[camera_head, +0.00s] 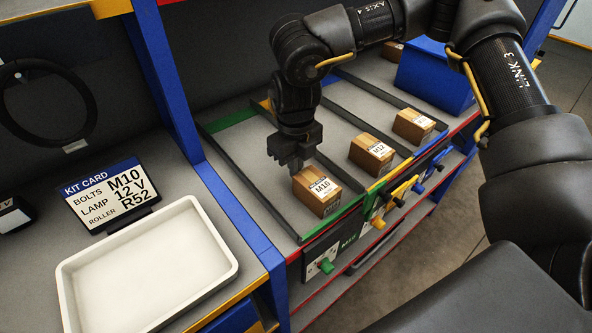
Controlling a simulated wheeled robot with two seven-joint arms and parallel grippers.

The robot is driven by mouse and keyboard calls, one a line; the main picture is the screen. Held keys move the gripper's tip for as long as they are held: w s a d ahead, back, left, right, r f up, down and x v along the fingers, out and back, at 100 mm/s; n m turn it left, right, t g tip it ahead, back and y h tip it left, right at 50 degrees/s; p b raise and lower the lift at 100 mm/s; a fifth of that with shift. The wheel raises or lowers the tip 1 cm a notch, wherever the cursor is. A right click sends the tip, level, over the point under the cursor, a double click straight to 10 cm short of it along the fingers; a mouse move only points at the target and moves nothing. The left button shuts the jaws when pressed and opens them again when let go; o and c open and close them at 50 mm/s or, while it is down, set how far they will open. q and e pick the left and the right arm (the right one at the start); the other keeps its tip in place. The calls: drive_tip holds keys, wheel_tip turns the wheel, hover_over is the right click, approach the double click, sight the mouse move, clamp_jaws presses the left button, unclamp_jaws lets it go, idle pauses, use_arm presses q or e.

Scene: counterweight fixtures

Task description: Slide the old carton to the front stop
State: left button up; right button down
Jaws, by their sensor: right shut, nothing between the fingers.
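A brown carton (326,200) with a white label, M16 or M10 (too small to be sure), sits in the green-marked lane (237,160), close to the green strip along its front edge (345,213). I cannot tell whether it touches that strip. My right gripper (296,168) points down, shut and empty, at the carton's back left edge. Whether the fingertips touch the carton is unclear. My left gripper is not in view.
Dark rails separate the lanes. An M12 carton (371,156) and another carton (413,126) sit in lanes to the right. A blue bin (434,77) stands beyond. At left are a white tray (228,252) and a kit card (104,193) reading M10, 12 V, R52.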

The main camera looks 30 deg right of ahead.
wheel_tip(320, 180, up, 10)
drive_tip(key=b, duration=0.1)
drive_tip(key=shift+f, duration=0.25)
drive_tip(key=shift+a, duration=0.1)
